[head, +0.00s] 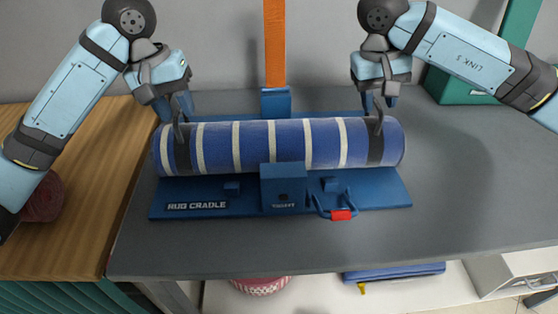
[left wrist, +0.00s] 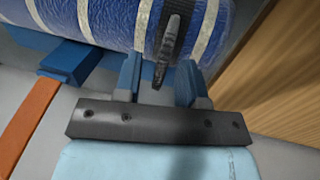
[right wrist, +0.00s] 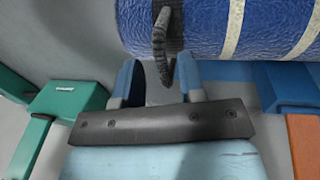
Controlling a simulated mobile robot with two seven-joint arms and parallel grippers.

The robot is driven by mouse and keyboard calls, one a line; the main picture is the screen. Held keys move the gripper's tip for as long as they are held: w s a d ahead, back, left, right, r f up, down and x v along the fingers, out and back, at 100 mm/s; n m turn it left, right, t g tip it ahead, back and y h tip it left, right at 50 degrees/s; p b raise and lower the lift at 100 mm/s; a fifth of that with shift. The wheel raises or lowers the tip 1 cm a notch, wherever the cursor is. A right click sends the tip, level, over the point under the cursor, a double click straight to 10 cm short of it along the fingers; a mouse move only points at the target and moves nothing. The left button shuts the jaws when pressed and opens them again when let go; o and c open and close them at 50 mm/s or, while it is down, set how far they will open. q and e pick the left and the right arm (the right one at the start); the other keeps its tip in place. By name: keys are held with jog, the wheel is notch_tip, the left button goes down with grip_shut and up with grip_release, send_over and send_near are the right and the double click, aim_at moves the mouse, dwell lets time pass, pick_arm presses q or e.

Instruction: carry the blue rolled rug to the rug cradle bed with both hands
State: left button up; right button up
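The blue rolled rug (head: 255,146) with white stripes lies level, left to right, over the blue rug cradle bed (head: 198,206) on the grey table. A dark strap with a loop handle stands near each end. My left gripper (head: 178,108) points down at the left handle; in the left wrist view the handle (left wrist: 168,50) stands between its spread fingers with gaps. My right gripper (head: 377,102) is likewise at the right handle; in the right wrist view that handle (right wrist: 162,45) is between its open fingers. The contact under the rug is hidden.
An orange post (head: 275,45) rises from a blue block behind the rug. A red-gripped latch (head: 341,215) sits at the cradle's front. A wooden counter (head: 85,180) adjoins on the left, with a dark red roll (head: 43,198). A green box (head: 462,85) stands back right. The right tabletop is clear.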

notch_tip(320, 180, up, 41)
jog(key=a+p, duration=0.2)
jog(key=p, duration=2.7)
jog(key=shift+a+r+p, duration=0.2)
jog(key=shift+p, duration=0.2)
